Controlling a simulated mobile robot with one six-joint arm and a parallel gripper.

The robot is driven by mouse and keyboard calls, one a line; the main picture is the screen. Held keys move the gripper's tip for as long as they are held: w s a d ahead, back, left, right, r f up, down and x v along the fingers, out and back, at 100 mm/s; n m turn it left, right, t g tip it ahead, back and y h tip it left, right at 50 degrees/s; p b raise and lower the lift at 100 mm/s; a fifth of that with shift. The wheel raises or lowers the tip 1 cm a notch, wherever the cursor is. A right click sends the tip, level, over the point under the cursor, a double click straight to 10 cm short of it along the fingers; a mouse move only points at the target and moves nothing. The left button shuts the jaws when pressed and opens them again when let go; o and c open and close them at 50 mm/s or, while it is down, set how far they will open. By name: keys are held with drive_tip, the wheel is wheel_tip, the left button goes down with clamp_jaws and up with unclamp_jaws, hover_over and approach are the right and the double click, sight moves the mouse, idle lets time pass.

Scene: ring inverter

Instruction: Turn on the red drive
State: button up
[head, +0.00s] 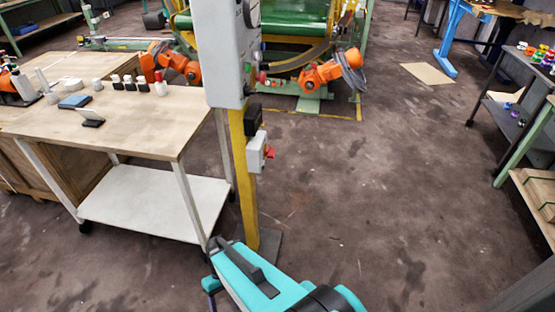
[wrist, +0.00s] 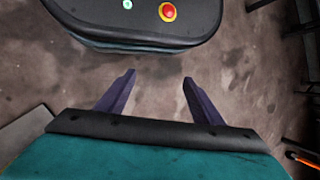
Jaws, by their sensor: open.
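A yellow post (head: 243,180) stands in the middle of the head view. A small grey box (head: 256,151) with a red switch (head: 269,152) on its right side is mounted on it, below a black box (head: 254,119). A large grey control cabinet (head: 224,50) with small buttons is above. No thing is labelled as the red drive; the red switch is the nearest match. My gripper (wrist: 158,80) is open and empty, its two purple fingers apart over bare floor in the wrist view. In the head view my teal arm is low, in front of the post's foot, with the fingers mostly hidden.
A wooden-topped table (head: 130,125) with small bottles and a blue box stands left of the post. Orange robot arms (head: 330,72) and a green machine are behind. Shelving (head: 510,110) is at the right. The floor (head: 370,190) right of the post is clear.

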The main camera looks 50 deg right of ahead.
sight(270, 153)
drive_tip(key=w+d+r+t+y+b, duration=0.3)
drive_tip(key=w+d+b, duration=0.1)
drive_tip(key=w+d, duration=0.4)
drive_tip(key=w+d+r+t+y+b, duration=0.3)
drive_tip(key=w+d+t+b, duration=0.1)
drive_tip(key=w+d, duration=0.35)
drive_tip(key=w+d+r+n+t+b, duration=0.1)
drive_tip(key=d+r+t+b, duration=0.2)
drive_tip(key=d+r, duration=0.35)
drive_tip(key=w+d+r+n+t+b, duration=0.1)
drive_tip(key=w+d+r+t+b, duration=0.2)
drive_tip(key=d, duration=0.7)
drive_tip(key=s+d+r+n+t+b, duration=0.2)
drive_tip(key=s+d+r+t+b, duration=0.1)
drive_tip(key=s+d+r, duration=0.4)
drive_tip(key=s+d+r+n+t+b, duration=0.3)
drive_tip(key=s+d+r, duration=0.4)
drive_tip(key=d+r, duration=0.4)
drive_tip(key=d, duration=0.2)
drive_tip(key=shift+d+r, duration=0.2)
drive_tip(key=shift+d, duration=0.15)
drive_tip(key=b+x, duration=0.2)
drive_tip(key=x, duration=1.1)
drive_tip(key=shift+w+a+r+b, duration=0.15)
drive_tip(key=shift+w+b, duration=0.15)
drive_tip(key=shift+w, duration=0.1)
